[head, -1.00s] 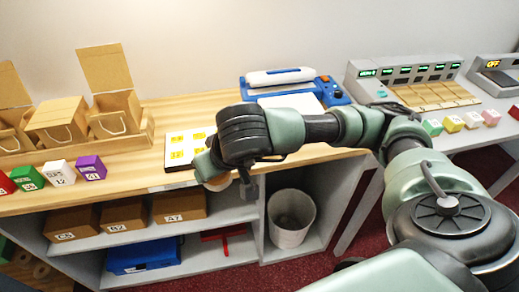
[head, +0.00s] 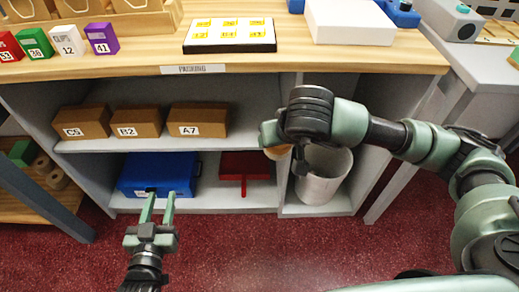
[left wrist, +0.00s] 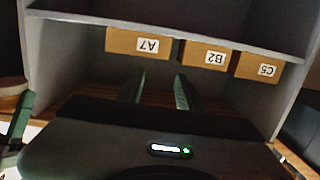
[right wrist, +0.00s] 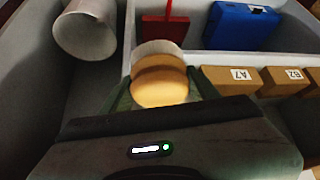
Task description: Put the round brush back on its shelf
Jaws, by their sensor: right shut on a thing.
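The round brush is a tan, wooden-looking disc with a pale rim. It shows best in the right wrist view (right wrist: 159,82), between the fingers of my right gripper (right wrist: 160,92), which is shut on it. In the head view the brush (head: 278,152) is mostly hidden behind the right gripper and wrist. It is held in front of the shelf unit, near the divider left of the bin. My left gripper (head: 160,197) is open and empty, in front of the lower shelf (head: 235,203) and the blue case (head: 158,175). Its parted fingers also show in the left wrist view (left wrist: 160,90).
Cartons C5 (head: 82,123), B2 (head: 137,122) and A7 (head: 198,120) stand on the upper shelf. A red dustpan (head: 245,165) lies right of the blue case. A whitish bin (head: 322,178) fills the right compartment. The counter (head: 330,57) overhangs the shelves.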

